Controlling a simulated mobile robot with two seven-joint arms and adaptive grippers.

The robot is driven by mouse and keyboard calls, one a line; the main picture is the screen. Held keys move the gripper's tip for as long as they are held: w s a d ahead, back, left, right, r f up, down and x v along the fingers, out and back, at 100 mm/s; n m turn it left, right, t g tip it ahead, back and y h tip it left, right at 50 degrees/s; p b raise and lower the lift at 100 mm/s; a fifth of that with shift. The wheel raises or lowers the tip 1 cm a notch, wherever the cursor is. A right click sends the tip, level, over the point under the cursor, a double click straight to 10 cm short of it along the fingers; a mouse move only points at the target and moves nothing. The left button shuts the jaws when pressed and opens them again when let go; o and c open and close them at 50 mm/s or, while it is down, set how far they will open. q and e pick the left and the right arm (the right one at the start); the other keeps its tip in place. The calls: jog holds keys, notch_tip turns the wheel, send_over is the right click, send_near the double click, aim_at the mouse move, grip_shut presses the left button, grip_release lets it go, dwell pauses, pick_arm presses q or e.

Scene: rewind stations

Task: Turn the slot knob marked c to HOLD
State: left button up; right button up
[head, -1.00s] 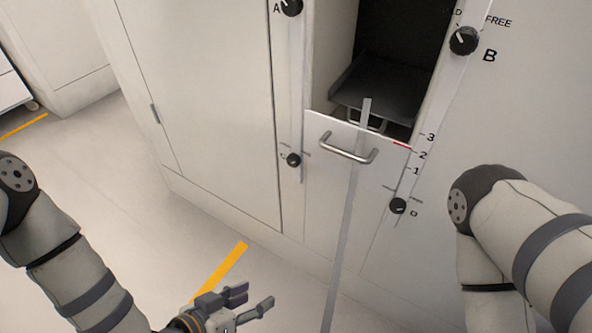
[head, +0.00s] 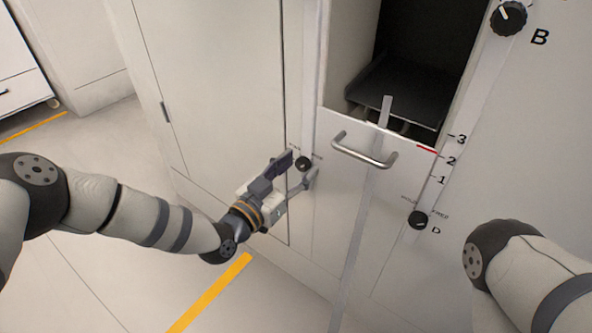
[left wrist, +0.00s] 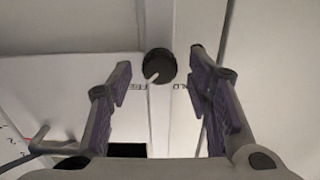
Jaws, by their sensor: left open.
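The slot knob c (head: 303,163) is a small black round knob on the pale strip left of the open slot. It also shows in the left wrist view (left wrist: 159,66), where its white mark points down-left, toward the lettering that ends in "EE"; "OLD" is readable on the other side. My left gripper (head: 299,168) is open and empty, with one finger on each side of the knob in the head view. In the left wrist view the knob sits beyond and between the fingertips (left wrist: 160,75), with gaps on both sides. The letter c is not readable. My right gripper is out of view.
A panel with a metal bar handle (head: 362,152) stands right of the knob, below the dark open slot (head: 425,60). Knob D (head: 418,220) and knob B (head: 508,18) are farther right. A tall cabinet door (head: 200,90) is at left.

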pick_arm(q)
grip_shut()
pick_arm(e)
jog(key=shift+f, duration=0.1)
pick_arm(q)
jog(key=n+b, duration=0.2)
jog(key=n, duration=0.2)
jog(key=shift+f, duration=0.15)
jog(key=n+b, duration=0.2)
jog(key=n, duration=0.3)
jog(key=shift+a+f+n, duration=0.1)
jog(key=shift+a+n, duration=0.05)
jog(key=shift+n, duration=0.15)
jog(key=n+b, duration=0.3)
jog(key=n, duration=0.2)
jog(key=shift+n+b, duration=0.7)
jog(key=shift+n, duration=0.9)
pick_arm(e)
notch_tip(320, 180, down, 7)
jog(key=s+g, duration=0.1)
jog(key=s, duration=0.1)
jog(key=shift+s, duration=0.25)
